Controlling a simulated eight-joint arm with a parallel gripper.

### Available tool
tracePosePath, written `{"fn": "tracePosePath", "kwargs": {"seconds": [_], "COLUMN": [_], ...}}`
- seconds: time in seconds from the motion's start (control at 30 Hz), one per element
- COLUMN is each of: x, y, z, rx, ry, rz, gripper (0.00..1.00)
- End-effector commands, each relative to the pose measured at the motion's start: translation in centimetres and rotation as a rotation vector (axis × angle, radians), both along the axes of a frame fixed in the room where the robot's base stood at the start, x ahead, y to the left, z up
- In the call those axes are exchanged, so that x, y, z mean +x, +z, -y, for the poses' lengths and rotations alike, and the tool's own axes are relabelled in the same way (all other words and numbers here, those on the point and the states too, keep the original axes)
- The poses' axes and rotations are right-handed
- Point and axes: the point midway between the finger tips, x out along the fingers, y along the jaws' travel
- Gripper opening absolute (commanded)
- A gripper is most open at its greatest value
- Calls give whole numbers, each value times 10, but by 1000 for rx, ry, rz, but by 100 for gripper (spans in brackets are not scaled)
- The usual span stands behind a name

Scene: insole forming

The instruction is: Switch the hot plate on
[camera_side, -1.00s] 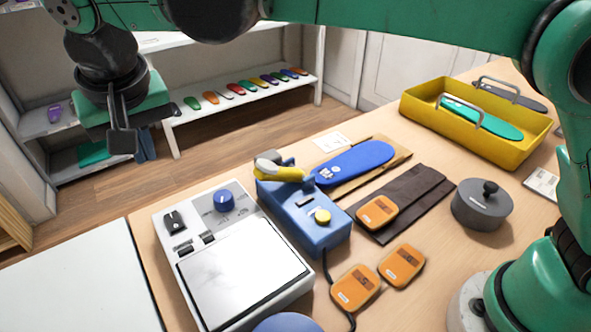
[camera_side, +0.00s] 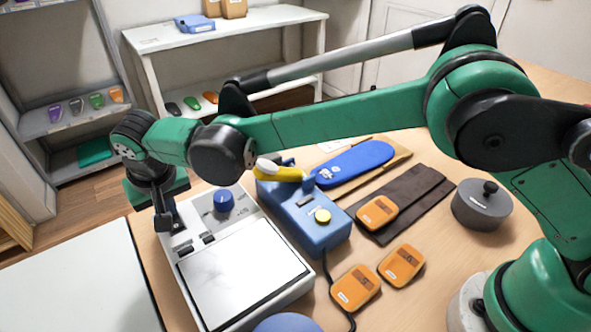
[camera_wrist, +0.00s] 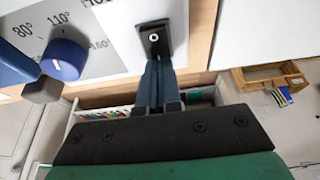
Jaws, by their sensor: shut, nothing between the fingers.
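The hot plate (camera_side: 245,268) is a white box with a glossy white top, on the left of the wooden table. Its panel carries a blue dial (camera_side: 224,200), which also shows in the wrist view (camera_wrist: 64,59) beside temperature marks. The black switch (camera_wrist: 154,38) sits on the panel's corner in the wrist view. My gripper (camera_side: 166,222) is shut and empty, pointing down over that corner. In the side view its fingers largely hide the switch. In the wrist view the fingertips (camera_wrist: 158,66) are right at the switch's near edge; I cannot tell if they touch it.
A blue device (camera_side: 305,215) with a yellow handle stands right of the hot plate. Orange boxes (camera_side: 355,287), a dark cloth (camera_side: 425,190), a blue insole (camera_side: 355,163) and a grey pot (camera_side: 482,207) lie further right. A white surface (camera_side: 75,275) at the left is clear.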

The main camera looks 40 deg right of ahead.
Motion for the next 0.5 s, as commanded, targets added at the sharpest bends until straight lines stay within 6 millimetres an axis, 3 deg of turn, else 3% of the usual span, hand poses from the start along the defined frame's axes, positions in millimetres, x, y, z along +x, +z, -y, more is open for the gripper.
{"fn": "tracePosePath", "kwargs": {"seconds": [0.5], "x": [2], "y": [-5], "z": [0], "rx": [0], "ry": [0], "rz": [-1], "gripper": [0]}}
